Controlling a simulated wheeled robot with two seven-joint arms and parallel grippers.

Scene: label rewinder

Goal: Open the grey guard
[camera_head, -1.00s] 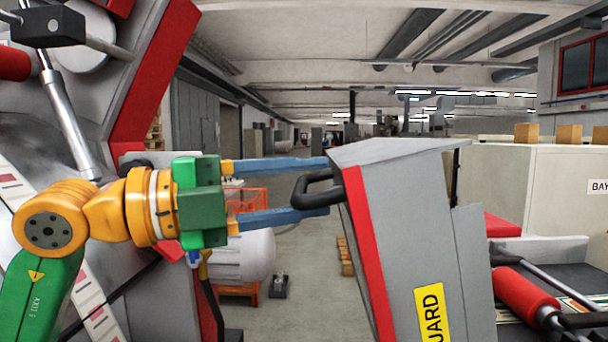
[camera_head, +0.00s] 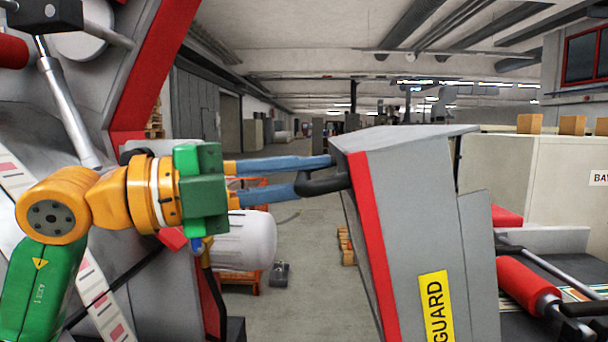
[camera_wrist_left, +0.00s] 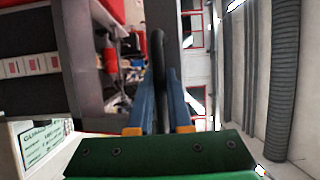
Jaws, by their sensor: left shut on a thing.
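The grey guard (camera_head: 425,215) with a red edge strip and a yellow GUARD label stands right of centre in the head view. Its black handle (camera_head: 322,183) sticks out to the left near its top. My left gripper (camera_head: 305,175) reaches in from the left with blue fingers at the handle. In the left wrist view the fingers (camera_wrist_left: 161,100) are closed together on the dark handle (camera_wrist_left: 157,55). The finger tips partly hide the handle's grip. My right gripper is not in view.
Red rollers (camera_head: 527,285) and rods lie right of the guard. The machine's grey frame with a red edge (camera_head: 150,75) stands at the left. A cream cabinet (camera_head: 540,180) stands behind at right. The floor beyond the gripper is open, with a white tank (camera_head: 245,240) near it.

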